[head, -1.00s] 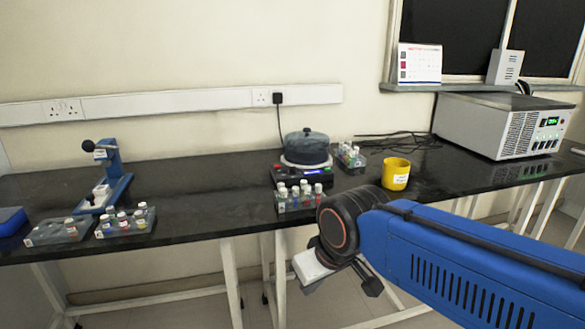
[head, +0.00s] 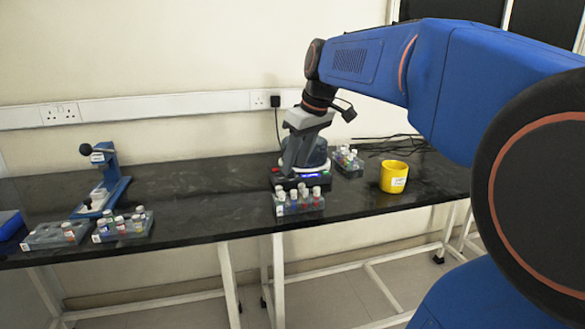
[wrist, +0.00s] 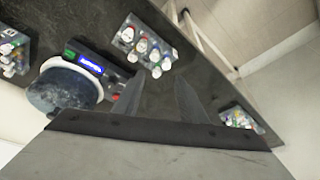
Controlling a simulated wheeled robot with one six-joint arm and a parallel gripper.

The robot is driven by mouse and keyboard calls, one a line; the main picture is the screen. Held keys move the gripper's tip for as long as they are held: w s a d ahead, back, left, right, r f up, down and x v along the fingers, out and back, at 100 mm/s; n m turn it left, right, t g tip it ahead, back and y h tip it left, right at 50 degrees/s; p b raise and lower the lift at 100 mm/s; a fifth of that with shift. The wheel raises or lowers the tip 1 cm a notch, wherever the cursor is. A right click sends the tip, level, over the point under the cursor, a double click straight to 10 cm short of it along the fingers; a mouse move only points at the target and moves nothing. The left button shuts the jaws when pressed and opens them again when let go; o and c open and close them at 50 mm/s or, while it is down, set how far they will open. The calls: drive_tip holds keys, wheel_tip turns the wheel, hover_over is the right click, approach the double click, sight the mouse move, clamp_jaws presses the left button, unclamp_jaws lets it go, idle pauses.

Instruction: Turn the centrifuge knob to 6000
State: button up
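The centrifuge (head: 319,158) has a dark round lid and stands on the bench, partly hidden behind my gripper in the head view. The wrist view shows its lid (wrist: 62,90) at the left, beside a dark front panel with a lit blue display (wrist: 90,64). Small controls show on the panel, but the knob and its setting are too small to make out. My gripper (head: 289,172) points down in front of the centrifuge. In the wrist view, its two fingers (wrist: 164,78) stand apart with nothing visible between them, to the right of the panel.
A tube rack (head: 300,203) stands close in front of the centrifuge, and another (head: 347,164) is behind right. A yellow container (head: 394,177) stands to the right. Two racks (head: 123,234) (head: 55,236) and a blue stand (head: 116,180) are at the left. The middle-left bench is clear.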

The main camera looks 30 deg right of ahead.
sight(293, 171)
drive_tip(key=w+d+r+n+y, duration=0.1)
drive_tip(key=w+d+r, duration=0.2)
drive_tip(key=w+d, duration=0.25)
drive_tip(key=w+d+r+n, duration=0.1)
drive_tip(key=w+d+r, duration=0.25)
drive_tip(key=d, duration=0.25)
drive_tip(key=x, duration=1.2)
drive_tip(key=w+x, duration=0.1)
drive_tip(key=x, duration=0.4)
drive_tip(key=shift+w+f, duration=0.15)
drive_tip(key=shift+f, duration=0.05)
clamp_jaws()
